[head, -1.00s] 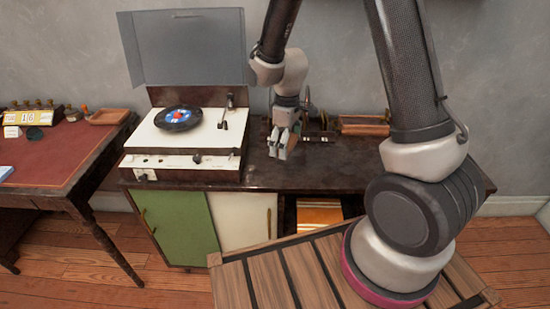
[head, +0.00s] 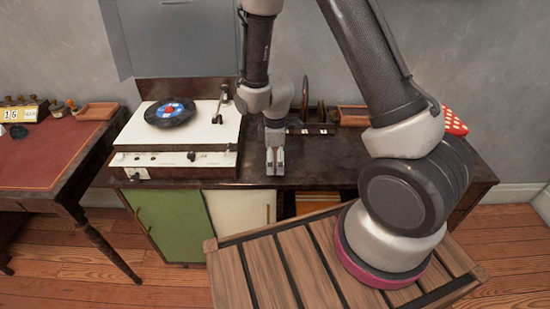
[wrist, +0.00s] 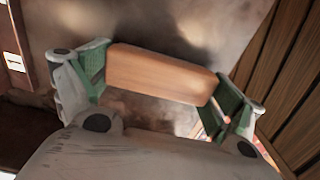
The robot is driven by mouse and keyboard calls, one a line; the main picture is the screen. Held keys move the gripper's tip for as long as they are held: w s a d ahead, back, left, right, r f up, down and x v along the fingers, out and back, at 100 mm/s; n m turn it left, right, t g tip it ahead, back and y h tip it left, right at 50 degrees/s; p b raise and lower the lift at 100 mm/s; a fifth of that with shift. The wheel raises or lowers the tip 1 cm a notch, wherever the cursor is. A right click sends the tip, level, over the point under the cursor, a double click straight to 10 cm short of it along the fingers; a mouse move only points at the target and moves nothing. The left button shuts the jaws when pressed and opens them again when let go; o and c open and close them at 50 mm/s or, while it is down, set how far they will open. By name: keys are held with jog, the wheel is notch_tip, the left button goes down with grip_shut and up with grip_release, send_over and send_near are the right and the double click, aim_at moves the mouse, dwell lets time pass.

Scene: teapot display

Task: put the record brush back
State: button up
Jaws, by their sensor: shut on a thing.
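The record brush is a light-brown wooden block (wrist: 163,75). In the wrist view it lies between the two green-padded fingers of my gripper (wrist: 165,85), which is shut on its ends. In the head view my gripper (head: 275,163) points down over the dark cabinet top (head: 330,165), just right of the record player (head: 190,130). The brush cannot be made out in that view. The player's lid is up, and a black record with a blue and red label (head: 170,112) lies on it.
A record rack (head: 308,122) and a wooden tray (head: 352,116) stand at the back of the cabinet. A red item with white dots (head: 455,122) shows behind my arm. A desk (head: 50,165) stands left. The cabinet top right of my gripper looks clear.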

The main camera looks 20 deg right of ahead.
jog(key=o, duration=0.6)
jog(key=shift+f, duration=0.1)
jog(key=shift+o, duration=0.2)
notch_tip(320, 180, up, 12)
notch_tip(320, 180, up, 15)
jog(key=m+t, duration=0.2)
jog(key=m, duration=0.4)
send_over(275, 156)
jog(key=s+d, duration=0.6)
jog(key=d, duration=0.2)
jog(key=s+d+r+m+t, duration=0.1)
jog(key=s+d+r+m, duration=0.2)
jog(key=s, duration=0.3)
jog(key=s+d+r+m+t, duration=0.1)
jog(key=s+d+r+m, duration=0.3)
jog(key=s, duration=0.3)
jog(key=shift+s+d+r+m, duration=0.2)
jog(key=shift+s+r+m, duration=0.05)
jog(key=shift+r+m, duration=0.45)
